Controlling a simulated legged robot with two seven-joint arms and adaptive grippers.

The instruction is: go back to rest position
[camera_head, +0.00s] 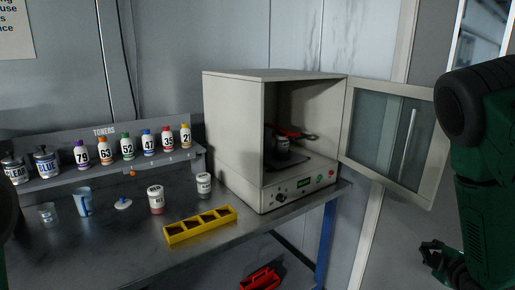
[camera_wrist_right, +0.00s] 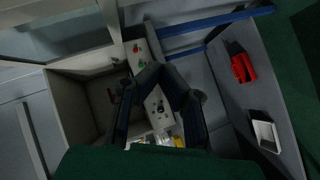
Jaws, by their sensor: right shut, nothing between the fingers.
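My right arm comes in at the right edge of the head view, and its gripper (camera_head: 432,250) hangs low there, in front of the floor and right of the bench. It is apart from the bench and the cabinet. In the right wrist view my right gripper (camera_wrist_right: 163,72) is shut with nothing between its fingers. My left gripper is not in view; only a dark part of my left arm shows at the left edge of the head view.
A beige cabinet (camera_head: 234,130) stands on the bench, its glass door (camera_head: 385,140) open towards my right arm. A yellow rack (camera_head: 187,231), cups and toner bottles stand left. A red crate (camera_head: 262,279) lies below.

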